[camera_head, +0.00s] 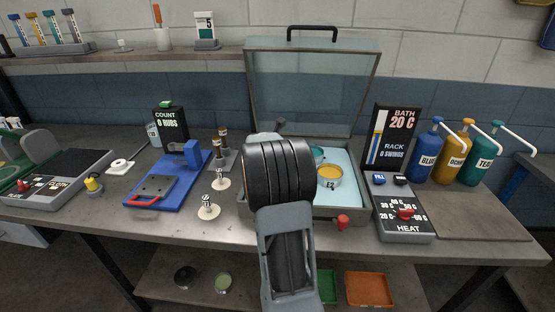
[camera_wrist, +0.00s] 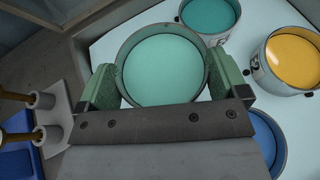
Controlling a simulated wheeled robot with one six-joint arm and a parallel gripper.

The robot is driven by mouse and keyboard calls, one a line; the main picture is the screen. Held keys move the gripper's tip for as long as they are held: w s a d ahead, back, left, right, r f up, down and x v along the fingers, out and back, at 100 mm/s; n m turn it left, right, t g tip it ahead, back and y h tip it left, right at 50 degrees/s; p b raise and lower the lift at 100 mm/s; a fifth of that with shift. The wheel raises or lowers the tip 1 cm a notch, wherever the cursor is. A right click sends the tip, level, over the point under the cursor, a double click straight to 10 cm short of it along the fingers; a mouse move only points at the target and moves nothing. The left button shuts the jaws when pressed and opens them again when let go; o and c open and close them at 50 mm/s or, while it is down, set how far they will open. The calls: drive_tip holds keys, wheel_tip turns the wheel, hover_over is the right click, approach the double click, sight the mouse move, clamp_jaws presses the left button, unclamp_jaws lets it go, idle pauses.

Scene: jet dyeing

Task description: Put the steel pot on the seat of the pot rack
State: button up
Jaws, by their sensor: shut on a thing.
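The steel pot (camera_wrist: 163,70), round and filled with pale green liquid, sits between the two green-padded fingers of my gripper (camera_wrist: 161,82). The fingers are shut on its sides, and it looks upright. In the head view my own arm hides this pot and the fingers. The open bath (camera_head: 350,200) has a pale blue inside, where a pot of yellow liquid (camera_head: 328,178) and a teal one (camera_head: 318,155) stand. The wrist view shows a teal pot (camera_wrist: 208,17), a yellow pot (camera_wrist: 292,60) and a blue pot (camera_wrist: 266,140). I cannot tell a separate rack seat or the held pot's height.
The bath's glass lid (camera_head: 312,90) stands open behind. A display (camera_head: 391,136) and heat panel (camera_head: 403,210) stand right of it, with several pump bottles (camera_head: 427,152) beyond. Left are small weights (camera_head: 208,208) and a blue rubbing device (camera_head: 165,180). The right worktop is clear.

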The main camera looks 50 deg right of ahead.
drive_tip(key=shift+w+f, duration=0.85)
drive_tip(key=shift+f, duration=0.1)
drive_tip(key=shift+w+f, duration=0.1)
drive_tip(key=shift+f, duration=1.5)
drive_tip(key=shift+b, duration=0.3)
drive_tip(key=shift+f, duration=0.2)
drive_tip(key=o, duration=1.1)
drive_tip(key=shift+r, duration=0.25)
drive_tip(key=shift+a, duration=0.3)
drive_tip(key=v, duration=1.1)
drive_tip(key=shift+a, duration=0.15)
